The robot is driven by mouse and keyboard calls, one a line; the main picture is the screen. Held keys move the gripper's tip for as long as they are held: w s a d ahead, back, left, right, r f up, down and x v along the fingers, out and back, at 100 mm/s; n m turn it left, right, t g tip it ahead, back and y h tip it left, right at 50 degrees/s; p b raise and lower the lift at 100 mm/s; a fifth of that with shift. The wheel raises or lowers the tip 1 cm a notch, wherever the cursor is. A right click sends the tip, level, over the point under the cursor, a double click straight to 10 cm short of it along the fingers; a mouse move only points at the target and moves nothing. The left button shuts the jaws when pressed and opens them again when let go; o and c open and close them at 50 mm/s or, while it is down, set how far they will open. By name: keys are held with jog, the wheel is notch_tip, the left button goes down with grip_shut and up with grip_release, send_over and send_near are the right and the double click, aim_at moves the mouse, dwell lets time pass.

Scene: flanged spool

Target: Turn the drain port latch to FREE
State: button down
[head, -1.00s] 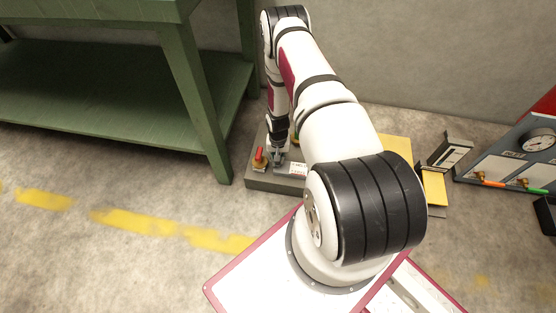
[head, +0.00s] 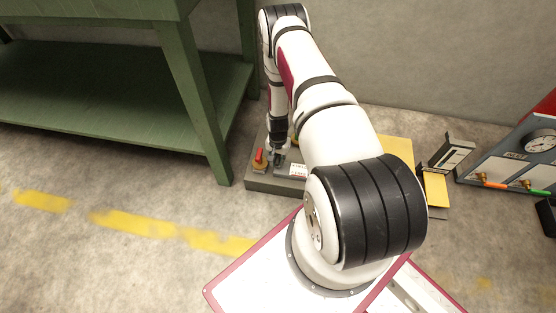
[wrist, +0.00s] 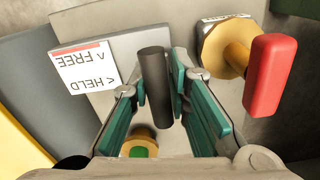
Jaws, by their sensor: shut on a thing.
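The drain port latch (wrist: 154,75) shows in the wrist view as a dark round bar standing up between my fingers. My gripper (wrist: 160,92) has its teal-padded fingers on either side of the bar and is shut on it. A white label (wrist: 85,67) with a red strip, reading FREE and HELD with arrows, appears upside down left of the bar. In the head view my gripper (head: 276,158) is low over the grey base block (head: 262,184), small and partly hidden. The latch's exact angle is hard to tell.
A red-handled brass valve (wrist: 268,75) stands close on the right in the wrist view. A green-centred brass fitting (wrist: 139,148) shows below. The green bench (head: 190,100) is left of the block. A gauge panel (head: 515,160) stands at the far right.

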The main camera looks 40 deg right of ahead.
aim_at(278, 157)
jog(key=c, duration=1.5)
grip_release()
notch_tip(278, 157, up, 12)
jog(key=shift+r, duration=0.1)
